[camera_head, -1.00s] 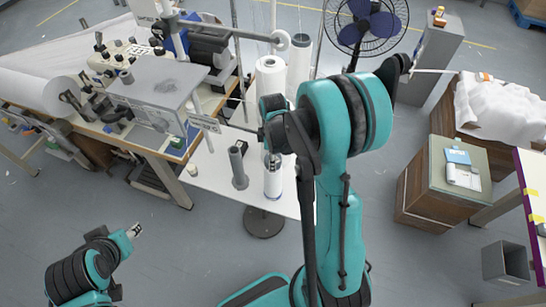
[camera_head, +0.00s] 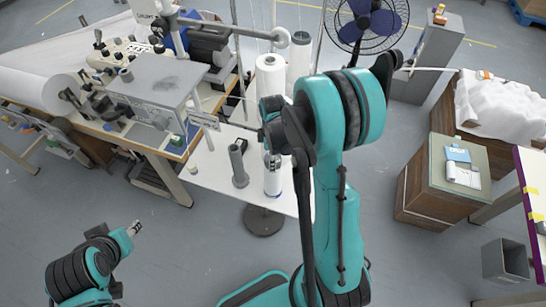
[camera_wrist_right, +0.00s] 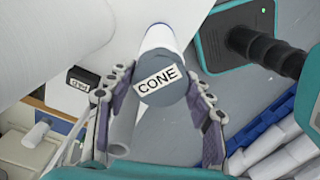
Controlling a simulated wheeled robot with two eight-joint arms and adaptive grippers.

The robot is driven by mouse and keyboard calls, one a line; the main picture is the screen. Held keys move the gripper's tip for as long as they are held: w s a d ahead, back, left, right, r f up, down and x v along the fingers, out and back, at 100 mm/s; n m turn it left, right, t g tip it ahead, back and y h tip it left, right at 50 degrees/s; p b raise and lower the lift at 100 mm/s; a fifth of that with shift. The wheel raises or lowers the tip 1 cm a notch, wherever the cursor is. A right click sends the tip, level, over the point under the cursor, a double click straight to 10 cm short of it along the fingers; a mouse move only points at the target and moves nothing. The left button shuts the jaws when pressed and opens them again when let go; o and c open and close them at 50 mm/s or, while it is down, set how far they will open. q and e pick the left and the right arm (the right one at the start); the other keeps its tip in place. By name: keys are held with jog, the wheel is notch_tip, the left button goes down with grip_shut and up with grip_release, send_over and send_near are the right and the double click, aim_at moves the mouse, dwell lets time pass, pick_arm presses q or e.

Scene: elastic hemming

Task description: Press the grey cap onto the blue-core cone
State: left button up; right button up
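In the right wrist view, a grey cap (camera_wrist_right: 165,88) with a label reading "CONE" faces the camera. My right gripper (camera_wrist_right: 162,74) has one fingertip against each side of it. A white cone (camera_wrist_right: 160,40) runs away behind the cap; whether the cap is fully seated cannot be told. In the head view a white cone with a blue band (camera_head: 272,183) stands upright on the white table. The arm hides its top and most of the right gripper. My left gripper (camera_head: 135,228) is at the lower left, away from everything; its fingers are too small to judge.
A grey tube (camera_head: 238,166) stands just left of the cone. Large white thread cones (camera_head: 270,76) stand behind it. The sewing machine table (camera_head: 150,140) is at the left. A fan (camera_head: 368,22) stands at the back, and a wooden cabinet (camera_head: 425,190) at the right. Open floor lies in front.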

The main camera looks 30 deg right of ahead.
jog(key=o, duration=0.4)
jog(key=shift+o, duration=0.2)
jog(key=shift+r, duration=0.1)
notch_tip(320, 180, up, 12)
dwell(0.5)
jog(key=s+a+f+m+t+b, duration=0.7)
jog(key=s+a+f+m+b, duration=0.3)
jog(key=b, duration=0.7)
jog(key=shift+s+a+f+m, duration=0.3)
jog(key=shift+s+f+m, duration=0.2)
jog(key=shift+f+m, duration=0.3)
